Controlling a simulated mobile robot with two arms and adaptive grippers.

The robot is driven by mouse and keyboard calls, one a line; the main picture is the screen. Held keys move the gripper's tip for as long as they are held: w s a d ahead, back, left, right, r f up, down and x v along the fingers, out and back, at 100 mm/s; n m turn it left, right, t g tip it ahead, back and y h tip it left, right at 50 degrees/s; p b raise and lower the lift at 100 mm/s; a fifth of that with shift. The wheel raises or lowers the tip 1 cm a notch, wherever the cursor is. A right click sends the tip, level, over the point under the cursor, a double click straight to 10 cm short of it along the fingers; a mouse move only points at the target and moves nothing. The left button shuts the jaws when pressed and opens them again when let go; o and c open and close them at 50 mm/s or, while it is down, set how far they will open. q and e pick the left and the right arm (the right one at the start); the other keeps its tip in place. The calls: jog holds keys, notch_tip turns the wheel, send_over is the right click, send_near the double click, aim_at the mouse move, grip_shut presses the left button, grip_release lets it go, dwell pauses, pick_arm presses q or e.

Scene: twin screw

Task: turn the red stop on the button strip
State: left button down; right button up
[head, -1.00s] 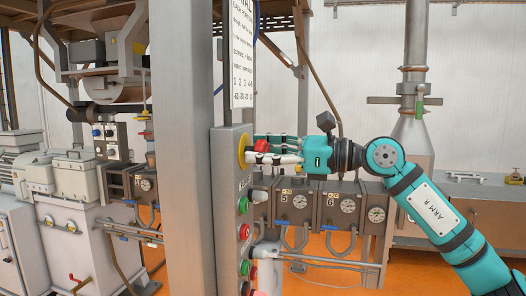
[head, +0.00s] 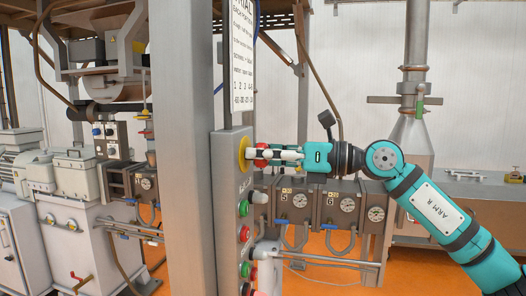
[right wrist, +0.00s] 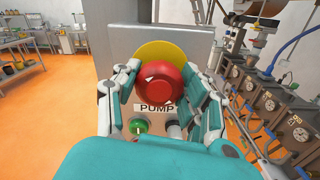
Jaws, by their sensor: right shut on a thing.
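The red stop (right wrist: 158,82) is a round mushroom knob on a yellow disc (right wrist: 150,49) at the top of the grey button strip (right wrist: 198,38). In the head view the yellow disc (head: 244,153) shows on the strip (head: 232,215), and the red stop (head: 260,150) is partly hidden behind my fingers. My right gripper (head: 268,154) comes in from the right. In the right wrist view its fingers (right wrist: 160,92) lie on both sides of the red knob, shut on it. My left gripper is not in view.
More green and red buttons run down the strip. A grey post (head: 188,150) stands left of it. Gauge boxes (head: 330,203) stand behind my right gripper.

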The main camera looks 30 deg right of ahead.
jog(key=shift+m+p, duration=0.3)
jog(key=shift+m, duration=0.9)
jog(key=o, duration=1.2)
jog(key=shift+d, duration=0.1)
jog(key=shift+s, duration=0.1)
jog(key=v, duration=1.2)
